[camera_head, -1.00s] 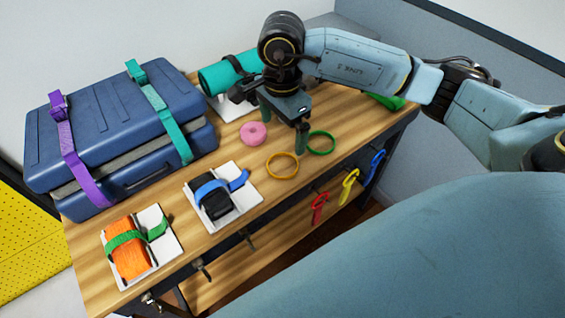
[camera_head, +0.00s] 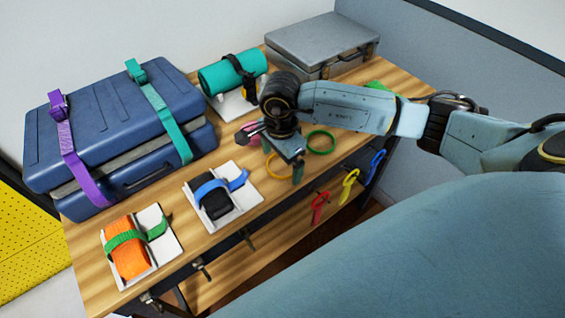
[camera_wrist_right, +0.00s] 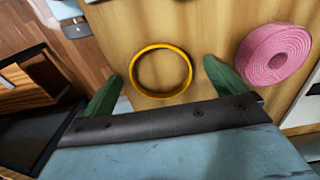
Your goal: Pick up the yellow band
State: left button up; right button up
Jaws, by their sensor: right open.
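The yellow band (camera_head: 269,169), a thin ring, lies flat on the wooden table, partly hidden behind my right gripper (camera_head: 283,161) in the head view. In the right wrist view the whole yellow band (camera_wrist_right: 134,71) shows between the two green fingertips of my right gripper (camera_wrist_right: 162,70). The fingers are open, one to each side of the ring, with nothing held. I cannot tell how high they are above the table. My left gripper is not in view.
A green ring (camera_head: 321,141) lies just right of the gripper. A pink roll (camera_wrist_right: 275,54) is close by. A black roll with a blue strap (camera_head: 215,202) sits on a white tray to the left. Red, yellow and blue loops hang at the table's front edge.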

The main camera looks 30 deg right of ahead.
jog(key=shift+c, duration=0.5)
jog(key=c, duration=1)
jog(key=shift+o, duration=0.2)
